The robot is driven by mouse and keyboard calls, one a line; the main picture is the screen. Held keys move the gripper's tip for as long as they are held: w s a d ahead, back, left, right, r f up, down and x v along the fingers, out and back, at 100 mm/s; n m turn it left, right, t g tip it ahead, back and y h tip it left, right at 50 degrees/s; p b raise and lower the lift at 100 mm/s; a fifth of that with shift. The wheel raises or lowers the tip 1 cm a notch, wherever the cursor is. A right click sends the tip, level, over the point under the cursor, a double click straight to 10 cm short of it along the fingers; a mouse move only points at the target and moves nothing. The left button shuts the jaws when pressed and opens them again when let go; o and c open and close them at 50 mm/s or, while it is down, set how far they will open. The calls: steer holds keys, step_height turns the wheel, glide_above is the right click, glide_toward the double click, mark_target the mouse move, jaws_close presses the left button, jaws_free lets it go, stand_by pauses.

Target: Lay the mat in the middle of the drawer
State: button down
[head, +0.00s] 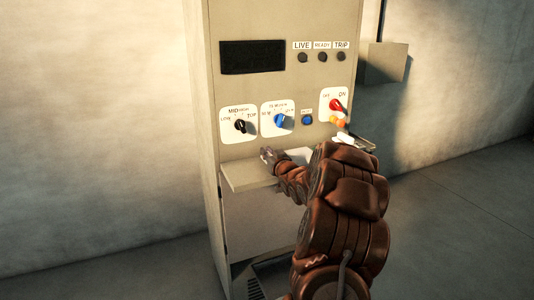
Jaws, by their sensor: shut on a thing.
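My gripper (267,155) is over the drawer area, close to the cabinet face. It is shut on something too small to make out. I cannot tell whether that is the mat. I do not clearly see a mat elsewhere. A pale patch (295,154) shows just behind my gripper; I cannot tell what it is.
The cabinet (290,90) has a low/mid/top knob (240,126), a blue knob (281,122), a blue button (307,119) and a red switch (336,105). A small tray (362,143) with a white item (345,139) is at right, partly behind my arm. A grey box (383,63) is on the wall.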

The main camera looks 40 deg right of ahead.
steer(key=shift+f, duration=0.15)
steer(key=c, duration=1.2)
jaws_free()
